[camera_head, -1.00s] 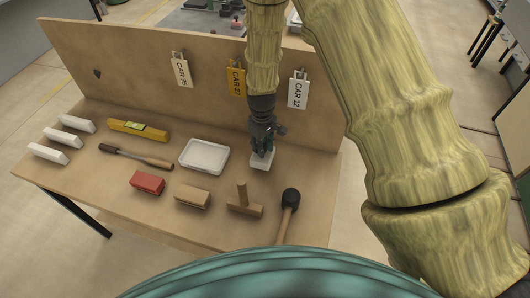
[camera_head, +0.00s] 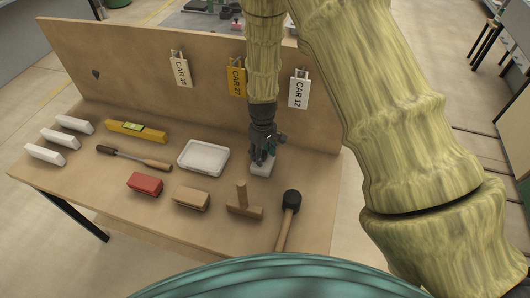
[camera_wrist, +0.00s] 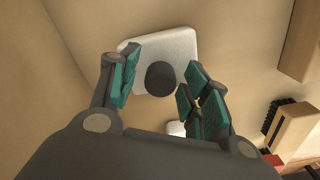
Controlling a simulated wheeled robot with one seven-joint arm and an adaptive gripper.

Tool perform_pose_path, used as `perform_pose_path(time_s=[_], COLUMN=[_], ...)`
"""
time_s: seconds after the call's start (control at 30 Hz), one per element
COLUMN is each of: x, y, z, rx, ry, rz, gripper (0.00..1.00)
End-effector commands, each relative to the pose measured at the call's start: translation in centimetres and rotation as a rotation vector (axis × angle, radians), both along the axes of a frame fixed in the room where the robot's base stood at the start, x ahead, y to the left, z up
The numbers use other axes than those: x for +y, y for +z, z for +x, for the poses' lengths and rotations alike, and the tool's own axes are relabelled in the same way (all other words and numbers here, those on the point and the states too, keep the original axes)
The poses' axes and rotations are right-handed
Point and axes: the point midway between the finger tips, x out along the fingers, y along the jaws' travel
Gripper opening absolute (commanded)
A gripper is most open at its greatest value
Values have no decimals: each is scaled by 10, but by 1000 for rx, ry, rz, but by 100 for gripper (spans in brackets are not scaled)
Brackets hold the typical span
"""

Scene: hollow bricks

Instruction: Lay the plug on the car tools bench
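The plug (camera_head: 261,169) is a pale, square piece on the bench (camera_head: 100,190), towards its right end. In the wrist view the plug (camera_wrist: 184,48) shows a dark round knob in its middle. My gripper (camera_head: 262,158) is right above it and partly hides it in the head view. In the wrist view my gripper (camera_wrist: 160,88) has one finger on each side of the knob, with small gaps showing, so it looks open. The plug appears to lie flat on the bench top.
A white tray (camera_head: 203,144), a wooden mallet (camera_head: 243,207) and a black-headed mallet (camera_head: 290,203) lie nearby. A red block (camera_head: 145,184), a brush-like block (camera_head: 191,198), a yellow level (camera_head: 137,131) and white blocks (camera_head: 60,138) lie left. A backboard with tags (camera_head: 299,90) stands behind.

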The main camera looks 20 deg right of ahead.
Motion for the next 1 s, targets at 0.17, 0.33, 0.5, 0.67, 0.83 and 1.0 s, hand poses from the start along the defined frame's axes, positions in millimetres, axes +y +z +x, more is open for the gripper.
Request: perform_pose_path(time_s=[0.17,0.33,0.5,0.67,0.83,1.0], x=[0,0,0,0,0,0], y=[2,11,29,47,67,87], z=[0,1,1,0,1,1], rx=[-1,-1,-2,-2,-2,-3], ry=[0,0,0,0,0,0], rz=[0,0,0,0,0,0], gripper=[47,47,47,47,47,47])
